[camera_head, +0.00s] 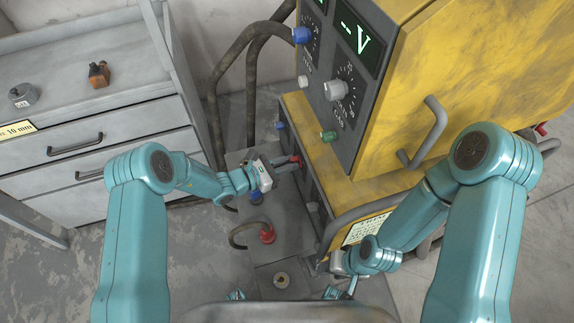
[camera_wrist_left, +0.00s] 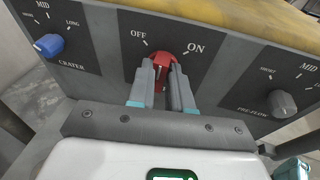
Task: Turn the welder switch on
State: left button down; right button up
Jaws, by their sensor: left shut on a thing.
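The welder switch is a red knob (camera_wrist_left: 165,60) on the dark lower panel of the yellow welder, between the OFF mark (camera_wrist_left: 139,38) at upper left and the ON mark (camera_wrist_left: 196,50) at upper right. My left gripper (camera_wrist_left: 162,82) is shut on the knob, with a finger on each side. The fingers cover much of it, and I cannot tell for sure which mark it points to. In the head view the left gripper (camera_head: 291,164) reaches the red knob (camera_head: 296,158) from the left. My right gripper (camera_head: 340,291) is low in the head view, away from the switch, its fingers unclear.
A blue crater knob (camera_wrist_left: 49,45) and a grey pre-flow knob (camera_wrist_left: 284,103) flank the switch. The yellow welder cabinet (camera_head: 480,70) overhangs at the right. Thick hoses (camera_head: 251,90) hang behind. A drawer cabinet (camera_head: 90,125) stands at the left.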

pick_arm(q)
jog(key=shift+s+f+m+t+h+b, duration=0.15)
jog(key=shift+m+t+h+b, duration=0.3)
jog(key=shift+m+b, duration=1.15)
jog(key=shift+s+f+m+t+h+b, duration=0.2)
jog(key=shift+m+t+b, duration=0.35)
jog(key=shift+m+b, duration=1)
jog(key=shift+w+r+m+p, duration=0.15)
jog(key=shift+m+p, duration=0.15)
jog(key=shift+m, duration=0.25)
jog(key=c, duration=1.1)
grip_release()
jog(key=shift+o, duration=0.2)
jog(key=v, duration=1.6)
jog(key=shift+p, duration=0.45)
jog(key=shift+a, duration=0.1)
